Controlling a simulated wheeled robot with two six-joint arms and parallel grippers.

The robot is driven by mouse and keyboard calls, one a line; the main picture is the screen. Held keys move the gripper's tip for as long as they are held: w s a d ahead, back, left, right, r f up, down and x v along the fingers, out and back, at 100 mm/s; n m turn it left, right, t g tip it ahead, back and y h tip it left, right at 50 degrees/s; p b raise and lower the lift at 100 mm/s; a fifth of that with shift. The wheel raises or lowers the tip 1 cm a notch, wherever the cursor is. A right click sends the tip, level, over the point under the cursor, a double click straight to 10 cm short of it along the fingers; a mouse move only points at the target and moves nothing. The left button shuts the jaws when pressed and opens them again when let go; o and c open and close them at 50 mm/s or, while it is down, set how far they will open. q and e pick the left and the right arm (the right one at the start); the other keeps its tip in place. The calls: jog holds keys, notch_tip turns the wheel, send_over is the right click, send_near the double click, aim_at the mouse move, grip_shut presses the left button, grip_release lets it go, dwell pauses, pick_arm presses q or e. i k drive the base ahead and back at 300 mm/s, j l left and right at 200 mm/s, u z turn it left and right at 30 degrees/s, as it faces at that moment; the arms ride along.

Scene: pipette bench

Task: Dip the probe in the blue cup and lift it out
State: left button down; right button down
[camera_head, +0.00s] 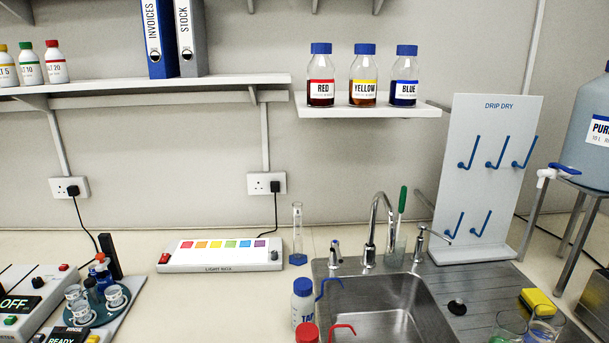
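Neither of my grippers shows in the head view. At the lower left, a round dark teal carousel (97,317) holds several small clear cups, one of them at its right side (115,296). A small blue object with a red part (103,276) stands at the back of the carousel, in front of a black upright post (111,257). I cannot tell whether this object is the blue cup. A dark vial-like piece (91,288) stands beside it. I cannot make out the probe for certain.
A panel reading OFF (18,305) stands left of the carousel. A light box (220,255) lies behind on the bench. A blue-capped wash bottle (303,302) and a red-capped one (307,333) stand by the sink (375,295). Bench between carousel and bottles is clear.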

aim_at(105, 260)
jog(key=j+u, duration=0.2)
jog(key=u, duration=0.95)
